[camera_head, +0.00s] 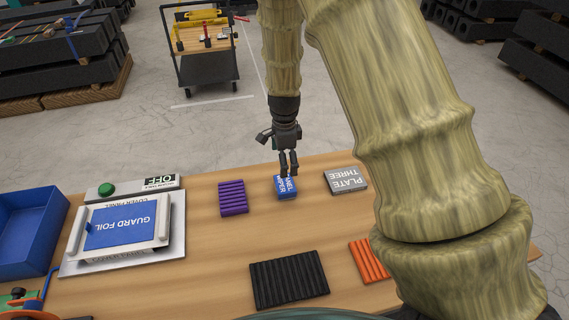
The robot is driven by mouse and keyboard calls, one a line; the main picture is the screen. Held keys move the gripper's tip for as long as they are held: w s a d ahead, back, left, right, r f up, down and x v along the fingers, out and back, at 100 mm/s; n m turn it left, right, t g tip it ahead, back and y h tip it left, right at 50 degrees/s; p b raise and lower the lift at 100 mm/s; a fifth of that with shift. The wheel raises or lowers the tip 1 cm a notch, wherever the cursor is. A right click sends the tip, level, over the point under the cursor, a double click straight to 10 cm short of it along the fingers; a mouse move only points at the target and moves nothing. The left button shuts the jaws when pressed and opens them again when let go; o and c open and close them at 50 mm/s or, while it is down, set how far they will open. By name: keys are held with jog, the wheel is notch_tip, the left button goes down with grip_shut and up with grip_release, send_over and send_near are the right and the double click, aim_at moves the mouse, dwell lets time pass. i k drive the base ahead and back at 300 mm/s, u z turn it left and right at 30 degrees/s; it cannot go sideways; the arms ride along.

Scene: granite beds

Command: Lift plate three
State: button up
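Plate three is a grey block (346,180) lettered "PLATE THREE", lying flat on the wooden table (215,268) near its far edge. My gripper (288,174) points down to the left of plate three, over a small blue block (287,190) with white lettering that it partly covers. The fingers look close together, but I cannot tell whether they are open or shut, or whether they touch the blue block. Plate three is apart from the gripper.
A purple ribbed block (232,198), a black ribbed pad (289,279) and an orange ribbed block (368,261) lie on the table. A framed panel with blue "GUARD FOIL" (121,225) and a blue bin (28,235) are at left. My arm fills the right.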

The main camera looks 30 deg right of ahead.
aim_at(343, 180)
jog(key=z, duration=1.4)
jog(key=k, duration=0.15)
jog(key=z, duration=0.05)
